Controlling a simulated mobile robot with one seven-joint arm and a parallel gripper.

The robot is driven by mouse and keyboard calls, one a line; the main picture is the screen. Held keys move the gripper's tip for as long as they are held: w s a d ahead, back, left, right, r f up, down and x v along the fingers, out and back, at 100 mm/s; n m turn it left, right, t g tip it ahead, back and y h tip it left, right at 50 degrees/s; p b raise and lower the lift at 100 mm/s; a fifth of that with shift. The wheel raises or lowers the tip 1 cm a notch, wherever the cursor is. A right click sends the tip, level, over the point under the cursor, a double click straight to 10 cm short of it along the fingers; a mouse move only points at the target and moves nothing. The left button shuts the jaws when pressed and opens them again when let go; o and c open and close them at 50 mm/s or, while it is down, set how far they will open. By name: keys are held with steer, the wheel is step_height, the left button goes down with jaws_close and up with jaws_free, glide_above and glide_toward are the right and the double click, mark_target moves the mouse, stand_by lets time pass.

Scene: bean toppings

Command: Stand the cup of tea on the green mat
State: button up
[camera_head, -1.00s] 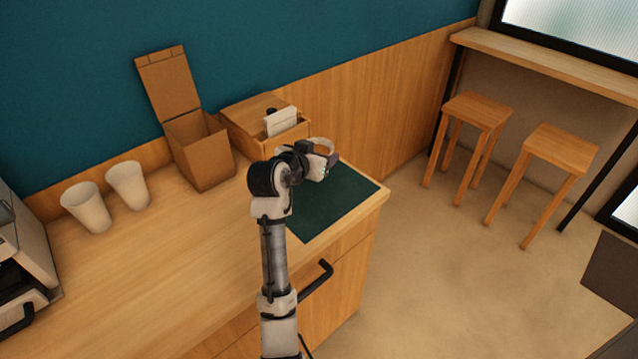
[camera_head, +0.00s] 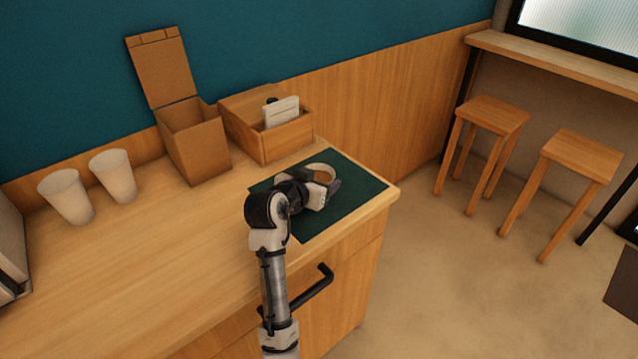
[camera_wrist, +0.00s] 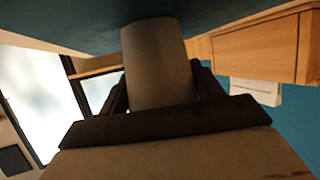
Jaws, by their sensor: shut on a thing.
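The cup of tea (camera_head: 321,166) is pale, with brown tea visible inside its rim in the head view. It is upright over the green mat (camera_head: 361,188), towards the mat's back. My gripper (camera_head: 322,181) is shut on the cup, with dark fingers on either side of it. In the wrist view, which is upside down, the pale cup (camera_wrist: 156,60) stands between the fingers and its base meets the mat's dark surface. I cannot tell whether the base touches the mat or is just above it. My arm hides the mat's left part.
A wooden box with cards (camera_head: 282,140) stands just behind the mat. An open cardboard box (camera_head: 196,145) and two white cups (camera_head: 67,195) stand further left. The counter's right edge is close to the mat. Two stools (camera_head: 493,112) stand on the floor at right.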

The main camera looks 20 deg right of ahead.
steer(key=shift+r, duration=0.2)
steer(key=shift+f, duration=0.3)
steer(key=o, duration=1.1)
